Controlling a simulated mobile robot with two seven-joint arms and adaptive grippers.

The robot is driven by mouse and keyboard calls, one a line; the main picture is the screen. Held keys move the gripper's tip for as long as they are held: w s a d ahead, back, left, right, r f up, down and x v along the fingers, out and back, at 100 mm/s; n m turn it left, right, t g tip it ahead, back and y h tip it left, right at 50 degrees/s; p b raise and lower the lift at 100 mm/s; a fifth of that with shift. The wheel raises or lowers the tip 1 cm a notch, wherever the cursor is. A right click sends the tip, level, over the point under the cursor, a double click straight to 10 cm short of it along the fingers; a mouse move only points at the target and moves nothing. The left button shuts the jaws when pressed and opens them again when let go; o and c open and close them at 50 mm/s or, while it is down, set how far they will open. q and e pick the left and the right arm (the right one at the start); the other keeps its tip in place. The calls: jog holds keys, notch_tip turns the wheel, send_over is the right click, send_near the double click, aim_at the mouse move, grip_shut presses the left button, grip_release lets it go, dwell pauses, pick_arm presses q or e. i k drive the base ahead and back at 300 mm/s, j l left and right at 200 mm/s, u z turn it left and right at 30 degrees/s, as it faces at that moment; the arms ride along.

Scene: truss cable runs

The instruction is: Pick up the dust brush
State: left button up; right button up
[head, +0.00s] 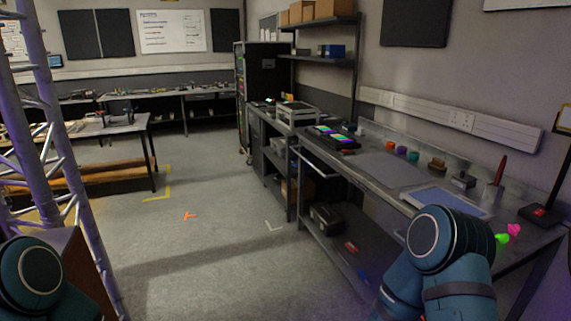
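A small brown object (437,165) stands towards the back of the metal workbench (405,185) on the right; it may be the dust brush, but it is too small to be sure. Parts of my two arms show at the bottom left and bottom right. The right arm covers part of the bench's front edge. Neither gripper is in view.
The bench also holds tape rolls (401,151), a grey block (464,180), a red-handled tool (500,170), a pale blue tray (447,200) and green and pink items (514,230). A truss (70,150) stands left.

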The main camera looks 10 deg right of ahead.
aim_at(437, 164)
jog(key=i, duration=0.75)
jog(key=i+z, duration=0.15)
jog(key=i, duration=0.6)
jog(key=j, duration=0.1)
